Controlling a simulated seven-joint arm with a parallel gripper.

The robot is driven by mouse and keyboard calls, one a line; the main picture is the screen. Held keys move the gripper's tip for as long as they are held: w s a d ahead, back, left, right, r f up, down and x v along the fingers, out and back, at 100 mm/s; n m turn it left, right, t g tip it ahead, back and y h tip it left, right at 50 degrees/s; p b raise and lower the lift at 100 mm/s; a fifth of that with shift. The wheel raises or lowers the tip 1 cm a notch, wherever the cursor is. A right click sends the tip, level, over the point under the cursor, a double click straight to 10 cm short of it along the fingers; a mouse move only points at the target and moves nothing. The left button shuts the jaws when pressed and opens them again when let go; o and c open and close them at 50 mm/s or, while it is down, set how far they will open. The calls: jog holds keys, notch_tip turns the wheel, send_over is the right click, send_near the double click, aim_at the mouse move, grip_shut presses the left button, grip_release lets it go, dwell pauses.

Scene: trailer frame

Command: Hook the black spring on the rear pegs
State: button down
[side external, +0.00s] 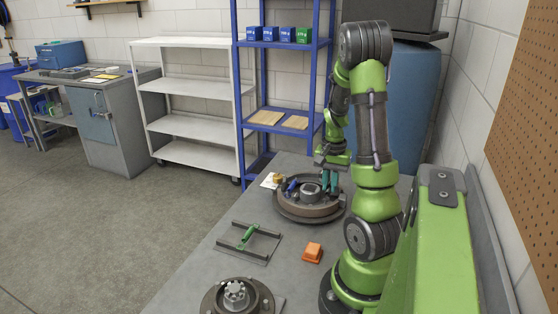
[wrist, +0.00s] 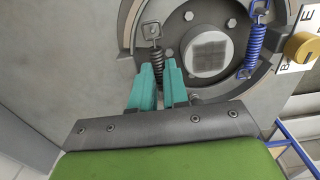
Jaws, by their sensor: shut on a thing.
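The black spring (wrist: 156,58) is a dark coil in the wrist view, left of the round hub (wrist: 208,50). Its upper end is at a square plate with a peg (wrist: 151,30); I cannot tell whether it is hooked there. My gripper (wrist: 158,68) has teal fingers closed about the spring's lower end, which they partly hide. In the side view my gripper (side external: 329,181) is low over the right part of the round brake assembly (side external: 308,211). The black spring is too small to make out there. The lower peg is not clear in view.
A blue spring (wrist: 253,45) is stretched on the hub's other side. A brass knob (wrist: 302,47) and a lettered card are beside it. A green-handled tool (side external: 248,235) on a rack, an orange block (side external: 312,252) and a second hub (side external: 236,294) stand on the bench.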

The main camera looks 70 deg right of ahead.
jog(key=shift+f, duration=0.95)
dwell(1.8)
jog(key=c, duration=1.1)
grip_release()
jog(key=shift+c, duration=1.4)
jog(key=shift+r, duration=3.5)
